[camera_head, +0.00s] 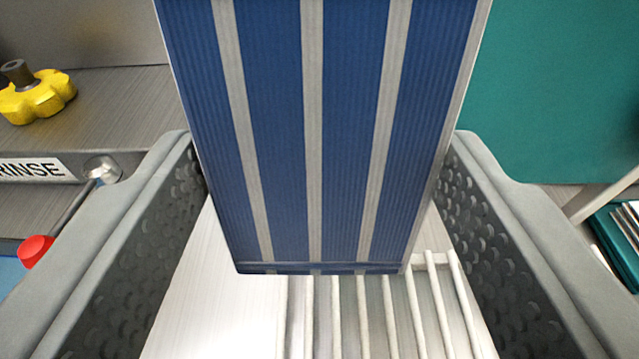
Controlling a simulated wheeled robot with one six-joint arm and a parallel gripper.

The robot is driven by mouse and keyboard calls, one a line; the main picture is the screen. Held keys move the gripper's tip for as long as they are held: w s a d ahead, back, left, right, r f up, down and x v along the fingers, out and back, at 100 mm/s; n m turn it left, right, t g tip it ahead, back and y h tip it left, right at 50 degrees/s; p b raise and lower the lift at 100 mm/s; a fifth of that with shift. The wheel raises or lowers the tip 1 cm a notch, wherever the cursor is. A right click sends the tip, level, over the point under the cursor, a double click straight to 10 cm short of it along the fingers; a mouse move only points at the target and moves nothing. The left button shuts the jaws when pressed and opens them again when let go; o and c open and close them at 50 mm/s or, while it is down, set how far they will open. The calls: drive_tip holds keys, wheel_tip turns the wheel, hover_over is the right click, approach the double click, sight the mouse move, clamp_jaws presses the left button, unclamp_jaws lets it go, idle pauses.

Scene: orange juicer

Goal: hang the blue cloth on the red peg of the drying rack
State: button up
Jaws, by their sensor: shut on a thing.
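The blue cloth (280,130) with pale grey stripes fills the upper middle of the view, a flat, stiff-looking panel. My gripper (322,150) is shut on it, with one grey, dimpled finger at each side edge. A red round-ended thing (36,250) shows at the lower left, beside the left finger. I cannot tell whether it is the red peg. White parallel bars (388,310), perhaps part of the drying rack, show below the cloth. The cloth and the fingers hide much of what lies behind.
A yellow lobed knob (38,98) sits on a brushed metal surface at the upper left. Below it are a label reading "RINSE" (35,169) and a small metal knob (102,169). A teal panel (560,90) fills the upper right. Dark teal items (620,250) show at the right edge.

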drive_tip(key=shift+r+x, duration=0.15)
drive_tip(key=shift+x, duration=0.85)
drive_tip(key=shift+r+x, duration=0.1)
drive_tip(key=shift+x, duration=0.95)
drive_tip(key=shift+w+f, duration=0.2)
drive_tip(key=shift+w, duration=0.4)
drive_tip(key=shift+w, duration=0.1)
drive_tip(key=o, duration=1.1)
drive_tip(key=s+r+t, duration=0.1)
drive_tip(key=s+r, duration=0.1)
drive_tip(key=s, duration=1.6)
drive_tip(key=s+r, duration=0.2)
drive_tip(key=s, duration=1.6)
drive_tip(key=s+f, duration=0.3)
drive_tip(key=s, duration=0.5)
drive_tip(key=s+f, duration=0.3)
drive_tip(key=s, duration=0.5)
drive_tip(key=shift+s+t, duration=0.4)
